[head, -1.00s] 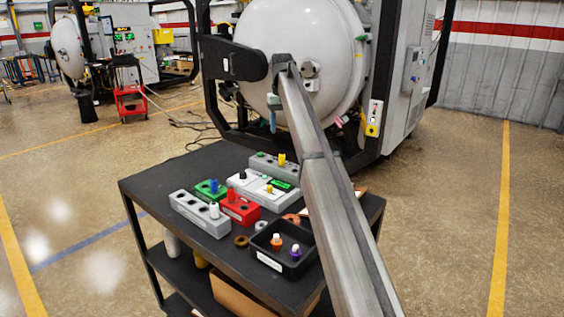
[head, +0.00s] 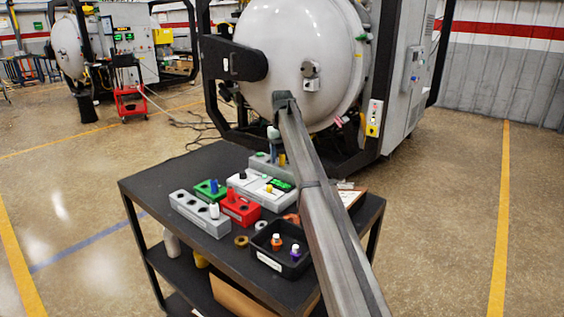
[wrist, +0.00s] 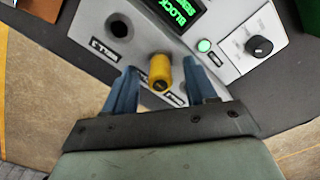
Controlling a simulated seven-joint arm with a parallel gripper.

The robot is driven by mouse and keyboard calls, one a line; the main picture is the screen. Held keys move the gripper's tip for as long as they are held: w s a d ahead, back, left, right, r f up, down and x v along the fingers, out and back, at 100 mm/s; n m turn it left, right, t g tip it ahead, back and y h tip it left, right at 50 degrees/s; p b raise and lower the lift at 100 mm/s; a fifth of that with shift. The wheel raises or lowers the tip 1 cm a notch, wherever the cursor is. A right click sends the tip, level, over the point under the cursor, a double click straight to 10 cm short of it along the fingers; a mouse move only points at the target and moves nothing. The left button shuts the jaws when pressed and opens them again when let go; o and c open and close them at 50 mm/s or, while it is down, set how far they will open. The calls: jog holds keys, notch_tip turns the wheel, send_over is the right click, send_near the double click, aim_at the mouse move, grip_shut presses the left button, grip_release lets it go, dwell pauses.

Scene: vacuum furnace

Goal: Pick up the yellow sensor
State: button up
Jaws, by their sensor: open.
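The yellow sensor (wrist: 160,72) stands upright in a hole of the grey block in the wrist view. My gripper (wrist: 160,66) is open, with one blue finger on each side of the sensor and a visible gap on both sides. In the head view my gripper (head: 275,135) hangs over the back of the cart, just above the grey block (head: 258,161). The yellow sensor (head: 282,159) shows there just below and right of the fingers. The sensor's lower end is hidden in the block.
Nearby are a green block (head: 208,190), a red block (head: 240,211), a grey block (head: 196,217) and a black tray (head: 270,261). The furnace (head: 290,60) stands behind the cart.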

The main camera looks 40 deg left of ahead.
jog(key=shift+f, duration=0.6)
grip_shut()
